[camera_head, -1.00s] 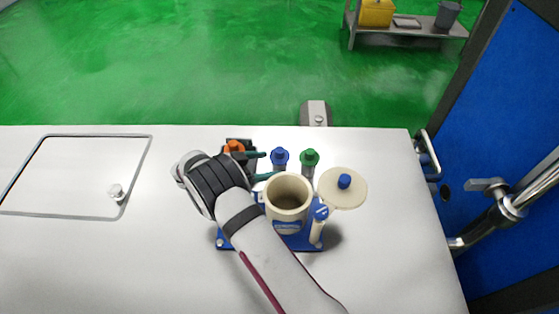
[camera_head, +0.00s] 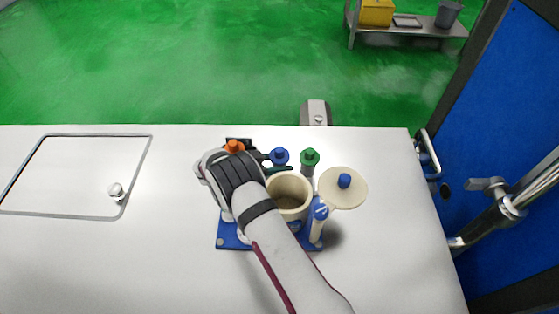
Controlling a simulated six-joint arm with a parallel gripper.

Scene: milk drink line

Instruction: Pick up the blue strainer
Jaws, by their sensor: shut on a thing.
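The blue strainer (camera_head: 280,156) shows only its blue top, at the back of the blue rack (camera_head: 233,243) between an orange-topped tool and a green-topped tool. My gripper (camera_head: 278,163) reaches in from the left, and its dark fingers are shut on the strainer just below the blue top. The strainer's lower part is hidden behind the fingers and the cream cup. I cannot tell whether it is clear of the rack.
The cream cup (camera_head: 290,190) stands open right beside my gripper. The green-topped tool (camera_head: 309,158), orange-topped tool (camera_head: 234,147), cream lid (camera_head: 342,195) and blue-capped white tube (camera_head: 318,220) crowd around. The white table (camera_head: 80,265) is clear to the left.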

